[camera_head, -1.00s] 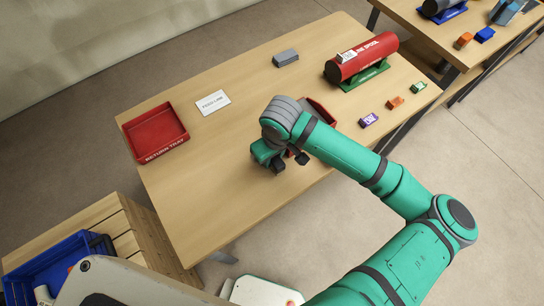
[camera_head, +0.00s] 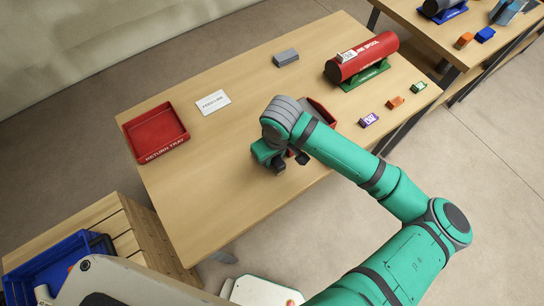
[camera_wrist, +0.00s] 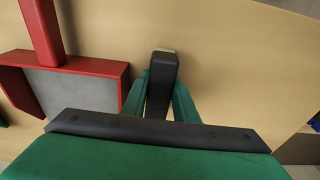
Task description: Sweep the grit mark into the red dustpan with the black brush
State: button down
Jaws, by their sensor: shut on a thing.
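The red dustpan (camera_wrist: 92,68) shows at the left of the wrist view, with a grey floor and a red handle. In the head view the dustpan (camera_head: 322,110) is partly hidden behind my arm. My gripper (camera_wrist: 160,92) is shut on the black brush (camera_wrist: 161,80), a dark block between its green fingers with a pale strip at its far end. The brush is to the right of the dustpan in the wrist view, apart from it. In the head view my gripper (camera_head: 278,162) is low over the table. I cannot make out the grit mark in either view.
A red return tray (camera_head: 180,143) and white card (camera_head: 213,102) are on the table's left. A grey block (camera_head: 285,57), a red spool (camera_head: 365,55) on a green stand and small coloured blocks lie toward the back and right. The table's front left is clear.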

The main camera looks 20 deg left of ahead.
jog(key=shift+s+a+r, duration=0.1)
jog(key=shift+s+a, duration=0.55)
jog(key=shift+s, duration=0.15)
jog(key=shift+r, duration=0.1)
jog(key=shift+r, duration=0.8)
